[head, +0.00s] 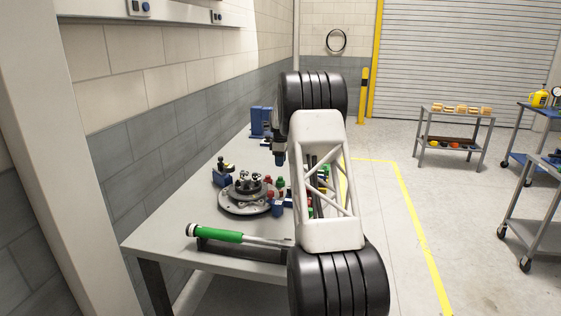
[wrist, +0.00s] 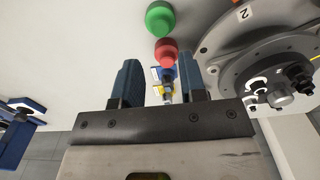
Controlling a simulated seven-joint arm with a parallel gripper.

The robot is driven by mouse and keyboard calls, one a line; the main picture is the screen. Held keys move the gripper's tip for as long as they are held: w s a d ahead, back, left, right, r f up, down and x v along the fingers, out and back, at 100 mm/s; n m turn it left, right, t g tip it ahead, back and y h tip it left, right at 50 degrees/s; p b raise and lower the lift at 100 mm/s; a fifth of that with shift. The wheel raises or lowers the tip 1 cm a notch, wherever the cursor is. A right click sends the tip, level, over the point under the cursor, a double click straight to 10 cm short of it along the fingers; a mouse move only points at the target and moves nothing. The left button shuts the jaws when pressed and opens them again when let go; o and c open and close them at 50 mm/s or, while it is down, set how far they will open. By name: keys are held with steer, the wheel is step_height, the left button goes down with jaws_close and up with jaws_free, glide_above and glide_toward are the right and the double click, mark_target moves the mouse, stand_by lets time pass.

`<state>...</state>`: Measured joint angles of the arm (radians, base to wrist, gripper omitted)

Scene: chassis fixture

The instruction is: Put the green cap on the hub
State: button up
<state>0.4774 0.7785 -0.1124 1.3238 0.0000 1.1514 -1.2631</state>
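The green cap (wrist: 160,18) is round and knobbed, at the top of the wrist view, beyond my fingertips. In the head view a small green piece (head: 280,181) shows beside the round fixture. The hub fixture (wrist: 225,72) is a grey disc with a raised centre, dark studs and a "2" label, right of my gripper; it stands on the bench in the head view (head: 245,208). My gripper (wrist: 159,75) is open, its two blue fingers apart, with nothing visibly held. In the head view my arm hides part of the bench, and the gripper's fingertips (head: 280,160) are small.
A green-handled tool (head: 215,233) lies on a dark holder at the bench's (head: 160,238) front. Blue blocks (head: 222,177) stand by the disc.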

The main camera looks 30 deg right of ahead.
mark_target(280, 177)
steer(key=shift+f, duration=0.1)
steer(key=shift+f, duration=3.85)
steer(key=shift+c, duration=0.4)
steer(key=c, duration=0.6)
steer(key=shift+r, duration=1.15)
jaws_close()
steer(key=shift+r, duration=1.35)
